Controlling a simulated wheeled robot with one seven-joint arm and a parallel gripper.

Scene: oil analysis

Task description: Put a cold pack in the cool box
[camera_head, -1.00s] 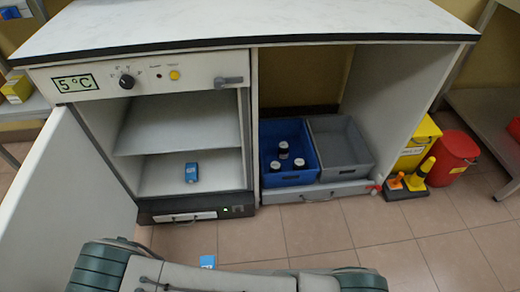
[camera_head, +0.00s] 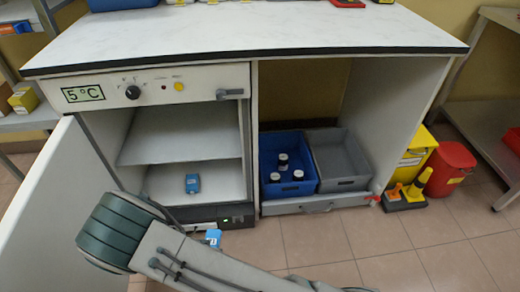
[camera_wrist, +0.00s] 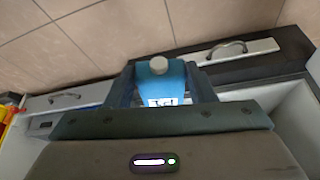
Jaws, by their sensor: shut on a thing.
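A blue cold pack (camera_head: 213,238) with a white label shows past my arm in the head view, in front of the open fridge. In the wrist view the same cold pack (camera_wrist: 165,82), with a pale round cap, sits between the two fingers of my gripper (camera_wrist: 161,75), which is shut on it. A second blue cold pack (camera_head: 192,183) rests on the floor of the fridge, inside its left opening. I cannot tell for sure which thing is the cool box; a blue container (camera_head: 122,3) on the worktop is cut off by the top edge.
The fridge (camera_head: 160,90) reads 5 °C and its door (camera_head: 62,195) stands open on the left. A blue crate (camera_head: 290,190) with several dark bottles and an empty grey crate (camera_head: 343,184) stand in the right bay. Yellow and red bins (camera_head: 449,168) stand further right. The worktop (camera_head: 270,40) is mostly clear.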

